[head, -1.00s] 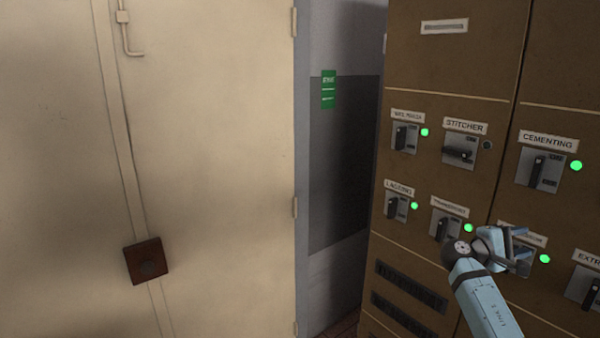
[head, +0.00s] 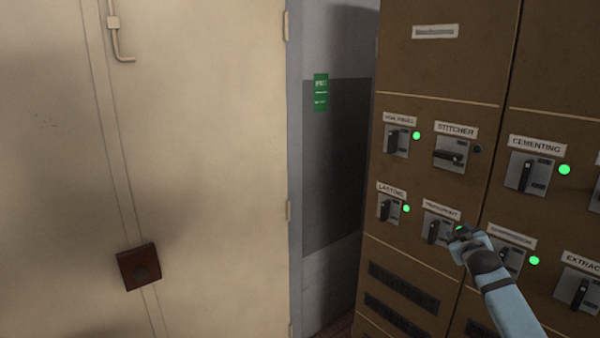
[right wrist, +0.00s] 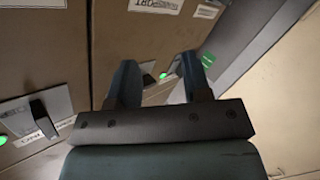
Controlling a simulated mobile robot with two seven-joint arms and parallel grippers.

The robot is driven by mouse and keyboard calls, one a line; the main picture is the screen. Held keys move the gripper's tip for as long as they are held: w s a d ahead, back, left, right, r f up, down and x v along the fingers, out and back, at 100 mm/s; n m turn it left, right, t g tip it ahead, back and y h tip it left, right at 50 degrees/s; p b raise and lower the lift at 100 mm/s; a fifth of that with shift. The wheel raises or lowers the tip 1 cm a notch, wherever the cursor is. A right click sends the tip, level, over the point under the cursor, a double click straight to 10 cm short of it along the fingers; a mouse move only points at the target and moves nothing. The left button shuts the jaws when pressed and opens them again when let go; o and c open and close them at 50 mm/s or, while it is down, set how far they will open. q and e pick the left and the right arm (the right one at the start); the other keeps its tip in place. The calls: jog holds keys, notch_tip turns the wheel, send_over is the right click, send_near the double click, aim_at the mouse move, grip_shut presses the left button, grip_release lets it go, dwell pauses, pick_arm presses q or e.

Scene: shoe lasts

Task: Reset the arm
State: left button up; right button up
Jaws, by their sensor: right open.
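My right arm (head: 510,300) comes in from the lower right in the head view, in front of the brown switch cabinet (head: 450,85). Its wrist covers part of the cabinet near the transport switch (head: 435,231); the fingers are mostly hidden there. In the right wrist view my right gripper (right wrist: 160,78) has its two fingers apart with nothing between them. I cannot tell how far the fingers are from the panel. My left gripper is not in view.
The stitcher switch (head: 450,155) has its handle sideways and a dark lamp. The lasting switch (head: 388,209) and cementing switch (head: 525,174) stand upright with green lamps. Left are a cream door (head: 220,150) with a brown box (head: 139,267) and a green sign (head: 321,92).

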jog(key=s+a+f+g+y, duration=0.1)
jog(key=s+a+f+y, duration=0.1)
jog(key=s+a+f, duration=0.7)
jog(key=s+a+f+g+y, duration=0.15)
jog(key=s+a+f, duration=0.45)
jog(key=s+f, duration=0.6)
jog(key=s+a+f+g+y, duration=0.1)
jog(key=s+a+f, duration=0.2)
jog(key=s, duration=0.6)
jog(key=s+a+f+g+y, duration=0.1)
jog(key=s+a+f, duration=0.2)
jog(key=s, duration=0.6)
jog(key=s+a+f+m+g+y, duration=0.1)
jog(key=s+a+f, duration=0.2)
jog(key=s, duration=0.7)
jog(key=shift+a+f, duration=0.15)
jog(key=shift+a, duration=0.9)
jog(key=shift+s+d, duration=0.1)
jog(key=shift+s, duration=0.05)
